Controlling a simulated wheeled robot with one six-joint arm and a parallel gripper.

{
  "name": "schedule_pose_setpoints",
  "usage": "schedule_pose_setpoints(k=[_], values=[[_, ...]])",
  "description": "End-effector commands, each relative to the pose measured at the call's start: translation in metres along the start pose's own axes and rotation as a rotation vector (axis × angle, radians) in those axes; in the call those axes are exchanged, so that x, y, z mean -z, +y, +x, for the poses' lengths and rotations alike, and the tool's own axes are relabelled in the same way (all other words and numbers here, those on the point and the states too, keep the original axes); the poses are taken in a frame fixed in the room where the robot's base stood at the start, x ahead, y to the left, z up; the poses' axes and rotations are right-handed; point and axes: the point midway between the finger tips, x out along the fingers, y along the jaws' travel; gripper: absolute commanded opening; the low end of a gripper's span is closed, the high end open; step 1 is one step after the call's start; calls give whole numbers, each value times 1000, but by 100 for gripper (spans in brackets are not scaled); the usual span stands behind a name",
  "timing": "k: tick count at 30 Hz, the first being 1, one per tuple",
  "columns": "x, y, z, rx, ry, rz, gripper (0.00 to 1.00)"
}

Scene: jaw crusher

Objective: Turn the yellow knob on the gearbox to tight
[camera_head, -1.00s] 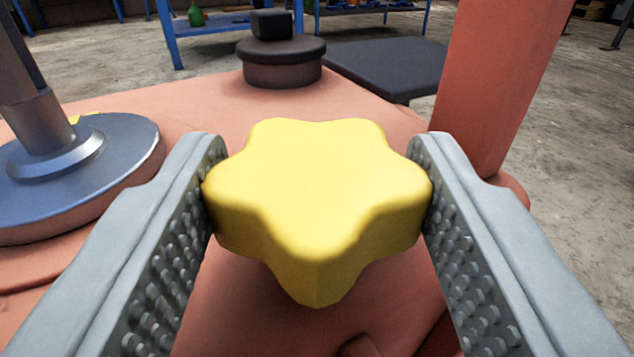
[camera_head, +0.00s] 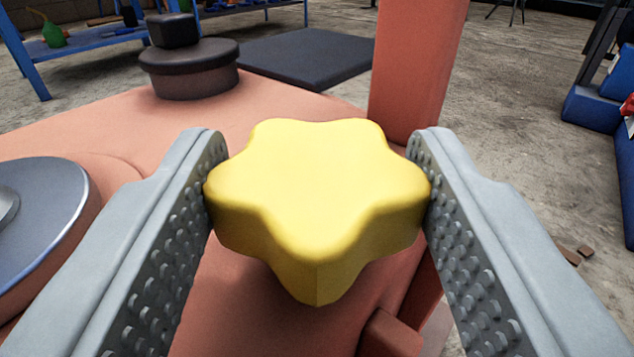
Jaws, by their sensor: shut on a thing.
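The yellow knob (camera_head: 315,185) is a star-shaped, lobed knob in the middle of the view. It sits above the red-orange gearbox housing (camera_head: 265,310). My gripper (camera_head: 318,180) is shut on the knob, with one studded grey finger against its left side and one against its right side. The knob's stem and underside are hidden beneath it.
A dark round cap (camera_head: 190,65) stands on the housing at the back left. A grey metal disc (camera_head: 40,220) lies at the left. A red-orange post (camera_head: 415,70) rises behind the knob at right. Blue shelving (camera_head: 100,38) stands at the far left, blue equipment (camera_head: 600,95) at the far right.

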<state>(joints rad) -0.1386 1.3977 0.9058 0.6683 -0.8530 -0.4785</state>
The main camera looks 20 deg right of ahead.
Motion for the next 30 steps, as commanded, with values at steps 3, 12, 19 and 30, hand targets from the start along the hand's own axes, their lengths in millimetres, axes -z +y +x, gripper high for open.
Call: schedule_pose_setpoints(k=[3, 12, 19, 30], values=[[-1, -2, 0, -56, 0, 1, 27], [0, -3, 0, -146, 1, 0, 27], [-1, -3, 0, -164, 0, -1, 27], [0, -3, 0, -164, 0, -1, 64]])
